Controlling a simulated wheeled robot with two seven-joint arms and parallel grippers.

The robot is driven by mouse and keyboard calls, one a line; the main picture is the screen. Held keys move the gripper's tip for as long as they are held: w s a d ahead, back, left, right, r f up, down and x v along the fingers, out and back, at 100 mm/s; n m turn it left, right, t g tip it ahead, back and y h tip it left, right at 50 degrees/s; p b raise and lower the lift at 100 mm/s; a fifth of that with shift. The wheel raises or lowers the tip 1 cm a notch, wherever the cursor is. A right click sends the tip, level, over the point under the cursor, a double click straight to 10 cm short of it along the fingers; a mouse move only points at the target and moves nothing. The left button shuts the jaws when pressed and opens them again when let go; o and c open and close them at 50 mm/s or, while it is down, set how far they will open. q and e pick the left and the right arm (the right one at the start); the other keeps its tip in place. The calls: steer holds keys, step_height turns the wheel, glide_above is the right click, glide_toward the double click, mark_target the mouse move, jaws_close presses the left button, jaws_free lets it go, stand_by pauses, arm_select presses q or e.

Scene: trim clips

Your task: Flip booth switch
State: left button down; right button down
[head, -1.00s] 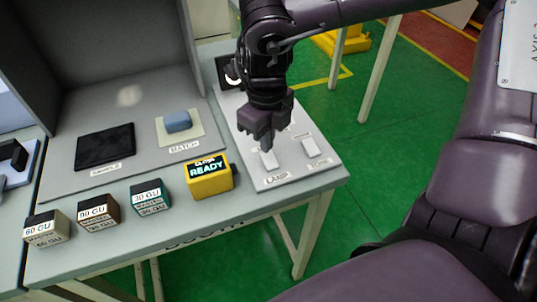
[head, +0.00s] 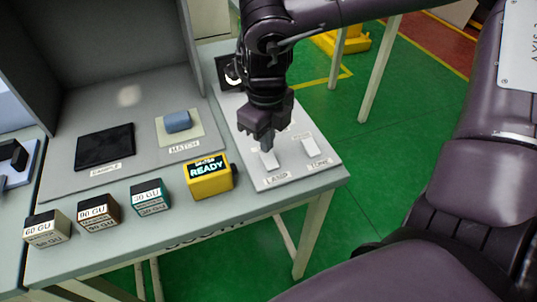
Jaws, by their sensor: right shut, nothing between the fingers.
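A pale switch panel (head: 294,180) lies at the right end of the grey table. It carries a white rocker switch (head: 269,160) labelled LAMP and a second white rocker (head: 309,146) to its right, whose label is hard to read. My right gripper (head: 266,143) points down just above the top end of the lamp rocker, its fingers shut and empty. I cannot tell whether the fingertips touch the rocker. The grey booth (head: 120,40) stands open at the table's back left. My left gripper is out of view.
A yellow box reading READY (head: 210,183) stands left of the panel. A dark sample (head: 105,146) and a blue-grey block on a MATCH card (head: 178,122) lie on the booth floor. Small labelled blocks (head: 98,212) line the table front. Green floor (head: 400,130) is clear at right.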

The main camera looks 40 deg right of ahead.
steer(key=shift+f+b, duration=0.7)
steer(key=shift+f, duration=0.15)
stand_by(0.4)
steer(key=shift+s+d+f+b, duration=0.15)
steer(key=shift+d+f+b, duration=0.05)
steer(key=shift+f+b, duration=0.2)
steer(key=shift+s+d+f, duration=0.1)
steer(key=shift+f, duration=0.05)
steer(key=shift+w+a+r+p, duration=0.2)
steer(key=shift+r+p, duration=0.4)
steer(key=shift+r, duration=0.3)
steer(key=shift+w+a+r+p, duration=0.1)
steer(key=shift+a+r+p, duration=0.1)
steer(key=shift+r+p, duration=0.55)
steer(key=shift+s+d+r+p, duration=0.15)
steer(key=shift+r+p, duration=0.25)
steer(key=shift+r, duration=0.45)
steer(key=shift+r+p, duration=0.9)
steer(key=shift+r, duration=0.35)
